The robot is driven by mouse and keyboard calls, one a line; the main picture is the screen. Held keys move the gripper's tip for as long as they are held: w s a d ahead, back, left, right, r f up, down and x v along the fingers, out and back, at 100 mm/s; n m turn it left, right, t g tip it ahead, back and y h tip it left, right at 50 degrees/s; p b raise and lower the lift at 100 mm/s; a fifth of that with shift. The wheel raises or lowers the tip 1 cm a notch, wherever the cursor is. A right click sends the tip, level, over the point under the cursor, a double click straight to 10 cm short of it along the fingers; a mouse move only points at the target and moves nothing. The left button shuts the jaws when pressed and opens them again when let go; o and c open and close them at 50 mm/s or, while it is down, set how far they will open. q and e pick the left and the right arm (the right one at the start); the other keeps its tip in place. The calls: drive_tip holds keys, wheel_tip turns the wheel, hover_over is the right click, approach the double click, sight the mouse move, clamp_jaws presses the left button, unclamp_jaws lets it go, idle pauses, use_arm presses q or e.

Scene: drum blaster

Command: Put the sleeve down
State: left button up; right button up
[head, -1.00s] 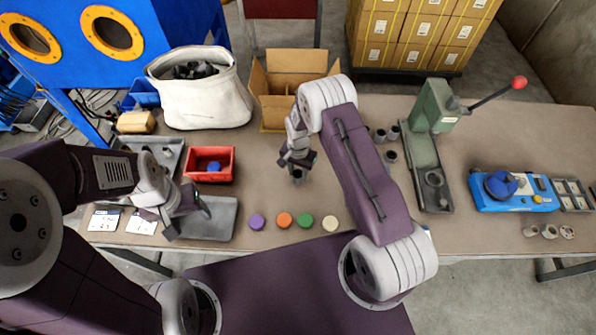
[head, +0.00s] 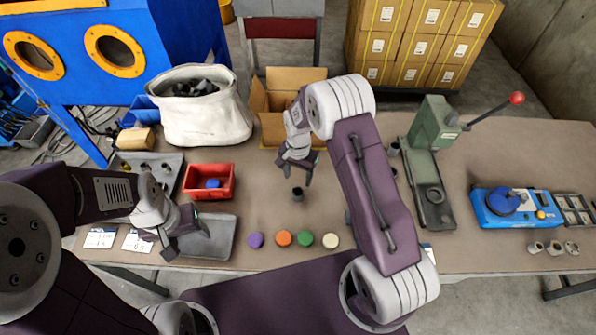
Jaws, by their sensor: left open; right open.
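A small dark grey sleeve (head: 297,194) stands on the brown table, just below my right gripper (head: 296,173). The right gripper is open and empty, its fingers apart above the sleeve. My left gripper (head: 186,238) is open over the grey tray (head: 218,236) at the front left. Nothing shows between its fingers. Other sleeve-like dark pieces stand near the green press (head: 432,150), partly hidden by my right arm.
A red bin (head: 209,181) holds a blue piece. Purple, orange, green and cream discs (head: 331,240) lie along the front. A white bag (head: 203,115) and an open cardboard box (head: 270,130) stand behind. A blue device (head: 515,207) is at the right.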

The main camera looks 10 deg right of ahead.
drive_tip(key=s+d+r+n, duration=0.2)
drive_tip(key=s+r, duration=0.4)
drive_tip(key=s, duration=0.3)
drive_tip(key=s+d+r+n+t, duration=0.1)
drive_tip(key=s+d+r+n, duration=0.1)
drive_tip(key=s+r+n, duration=0.3)
drive_tip(key=s+r, duration=0.1)
drive_tip(key=s, duration=0.3)
drive_tip(key=shift+s+d, duration=0.1)
